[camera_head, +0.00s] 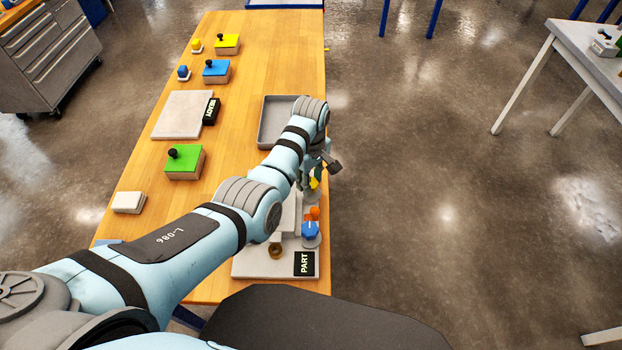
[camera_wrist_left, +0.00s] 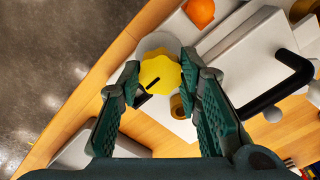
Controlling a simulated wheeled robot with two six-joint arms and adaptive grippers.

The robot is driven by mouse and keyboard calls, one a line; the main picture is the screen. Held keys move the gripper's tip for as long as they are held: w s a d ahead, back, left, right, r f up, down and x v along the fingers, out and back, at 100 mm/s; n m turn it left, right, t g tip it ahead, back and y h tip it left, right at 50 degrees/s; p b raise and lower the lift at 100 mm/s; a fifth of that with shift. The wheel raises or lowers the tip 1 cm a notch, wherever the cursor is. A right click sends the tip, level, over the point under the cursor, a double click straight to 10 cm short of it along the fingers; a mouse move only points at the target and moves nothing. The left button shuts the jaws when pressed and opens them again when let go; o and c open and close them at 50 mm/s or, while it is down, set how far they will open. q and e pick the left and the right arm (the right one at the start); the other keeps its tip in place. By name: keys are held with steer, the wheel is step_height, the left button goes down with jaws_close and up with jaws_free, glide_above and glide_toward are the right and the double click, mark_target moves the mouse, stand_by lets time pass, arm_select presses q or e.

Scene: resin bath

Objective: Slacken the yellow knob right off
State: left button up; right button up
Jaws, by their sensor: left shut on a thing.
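The yellow knob (camera_wrist_left: 158,73) is a lobed disc with a black mark line. In the left wrist view it sits between the two fingertips of my left gripper (camera_wrist_left: 158,78), which is shut on it. In the head view a little of the yellow knob (camera_head: 314,183) shows below my left gripper (camera_head: 318,172), mostly hidden by the hand. The knob is at the fixture on the plate marked PART (camera_head: 245,264). Its stem and thread are hidden. My right gripper is not in view.
An orange knob (camera_head: 314,213), a blue knob (camera_head: 310,231) and a brass ring (camera_head: 275,250) are close by on the fixture. A black bent handle (camera_wrist_left: 272,92) is right of the gripper. A grey tray (camera_head: 265,128) and a green box (camera_head: 185,160) stand on the wooden table.

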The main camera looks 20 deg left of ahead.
arm_select(q)
steer(key=shift+s+f, duration=0.15)
steer(key=o, duration=1)
steer(key=shift+a, duration=0.1)
steer(key=shift+o, duration=0.7)
steer(key=shift+w, duration=0.2)
step_height(320, 180, up, 8)
steer(key=shift+f, duration=0.2)
steer(key=shift+a, duration=0.1)
